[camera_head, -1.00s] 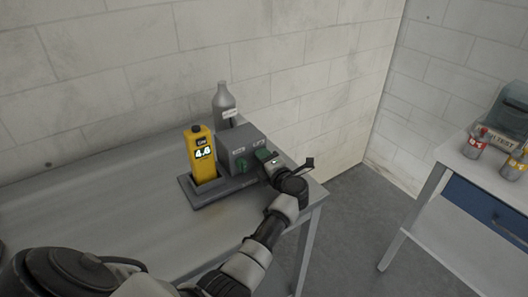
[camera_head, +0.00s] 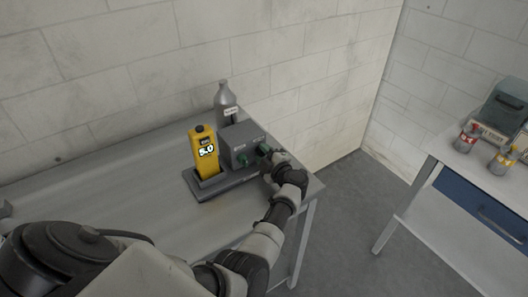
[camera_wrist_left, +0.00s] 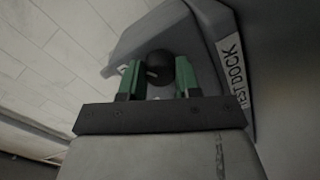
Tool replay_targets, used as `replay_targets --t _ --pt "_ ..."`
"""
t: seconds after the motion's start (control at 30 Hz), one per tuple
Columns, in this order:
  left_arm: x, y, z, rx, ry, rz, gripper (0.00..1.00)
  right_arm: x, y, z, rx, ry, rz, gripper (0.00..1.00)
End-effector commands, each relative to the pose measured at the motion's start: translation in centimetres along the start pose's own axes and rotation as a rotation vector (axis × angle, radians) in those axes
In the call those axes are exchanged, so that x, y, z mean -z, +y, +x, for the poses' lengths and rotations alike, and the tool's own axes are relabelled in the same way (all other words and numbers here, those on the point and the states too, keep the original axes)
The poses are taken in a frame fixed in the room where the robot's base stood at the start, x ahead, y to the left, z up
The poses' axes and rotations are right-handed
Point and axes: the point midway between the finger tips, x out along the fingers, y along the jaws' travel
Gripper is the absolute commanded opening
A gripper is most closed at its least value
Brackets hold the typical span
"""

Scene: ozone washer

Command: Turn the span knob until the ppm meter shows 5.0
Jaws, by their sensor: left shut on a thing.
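The yellow ppm meter (camera_head: 205,155) stands upright in its cradle on the dock, and its display reads 5.0. The grey dock box (camera_head: 236,137) is beside it. My left gripper (camera_head: 266,150) is at the box's right end. In the left wrist view its two green fingers (camera_wrist_left: 160,78) sit on either side of a dark round knob (camera_wrist_left: 160,66), shut on it. I take this as the span knob; its label is not readable. My right gripper is not in view.
The table is clear to the left. A second table (camera_head: 430,190) at the right holds small bottles (camera_head: 467,139) and a grey-green case (camera_head: 506,106).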

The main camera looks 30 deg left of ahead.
Motion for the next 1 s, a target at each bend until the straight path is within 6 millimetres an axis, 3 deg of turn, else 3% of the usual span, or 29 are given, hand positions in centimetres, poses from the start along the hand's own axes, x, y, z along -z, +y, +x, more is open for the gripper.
replay_targets --t 0.5,0.53,0.67,1.0 --pt "-0.07 -0.2 -0.07 0.005 -0.001 0.021 0.09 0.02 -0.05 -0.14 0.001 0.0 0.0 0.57" --pt "-0.07 -0.2 -0.07 0.005 -0.001 0.021 0.36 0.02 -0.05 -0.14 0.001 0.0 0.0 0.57" --pt "-0.05 -0.16 -0.05 0.004 0.0 0.02 0.56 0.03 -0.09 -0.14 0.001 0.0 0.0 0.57" --pt "-0.02 -0.03 -0.05 0.002 0.001 0.019 0.58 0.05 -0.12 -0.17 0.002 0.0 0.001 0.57"
